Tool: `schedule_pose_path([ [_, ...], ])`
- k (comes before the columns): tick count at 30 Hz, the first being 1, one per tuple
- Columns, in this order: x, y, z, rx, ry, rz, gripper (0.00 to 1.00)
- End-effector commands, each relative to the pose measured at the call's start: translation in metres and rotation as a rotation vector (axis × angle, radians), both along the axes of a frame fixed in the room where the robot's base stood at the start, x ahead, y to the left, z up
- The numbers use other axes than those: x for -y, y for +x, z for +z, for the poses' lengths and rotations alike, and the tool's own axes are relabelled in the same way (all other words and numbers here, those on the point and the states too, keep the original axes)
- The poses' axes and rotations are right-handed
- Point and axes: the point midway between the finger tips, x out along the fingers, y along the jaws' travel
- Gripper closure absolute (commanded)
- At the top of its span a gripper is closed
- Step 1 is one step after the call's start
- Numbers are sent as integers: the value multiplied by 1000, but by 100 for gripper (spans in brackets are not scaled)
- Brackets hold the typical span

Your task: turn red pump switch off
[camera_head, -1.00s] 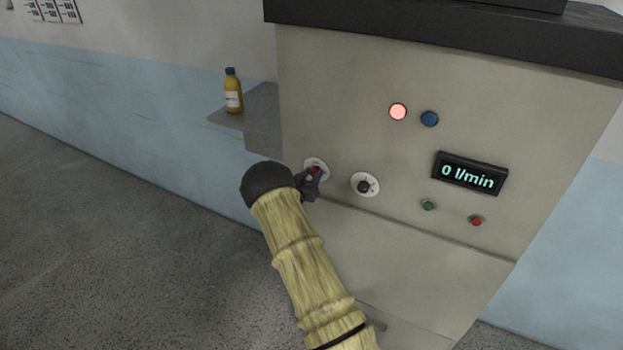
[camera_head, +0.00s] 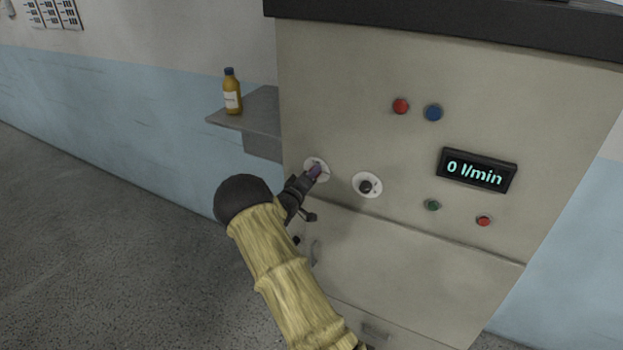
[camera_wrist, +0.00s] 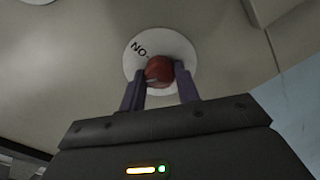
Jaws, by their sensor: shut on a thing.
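The red pump switch (camera_wrist: 159,66) is a round red knob on a white dial plate (camera_wrist: 182,47) with dark lettering, in the wrist view. My gripper (camera_wrist: 161,78) has its two purple fingers on either side of the knob and is shut on it. In the head view my gripper (camera_head: 315,172) reaches the left dial plate (camera_head: 309,163) on the cabinet front, hiding the knob there. A red lamp (camera_head: 400,106) above is dark red and looks unlit.
A second dial with a black knob (camera_head: 366,186) sits close to the right. Further right are a blue lamp (camera_head: 433,112), a display reading 0 l/min (camera_head: 477,170), and green (camera_head: 432,204) and red (camera_head: 484,221) buttons. A yellow bottle (camera_head: 233,94) stands on a side shelf (camera_head: 250,118).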

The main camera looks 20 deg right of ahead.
Motion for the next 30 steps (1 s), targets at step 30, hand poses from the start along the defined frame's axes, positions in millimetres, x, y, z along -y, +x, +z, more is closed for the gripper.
schedule_pose_path([
  [30,-2,0,-2,-444,-344,2,91],
])
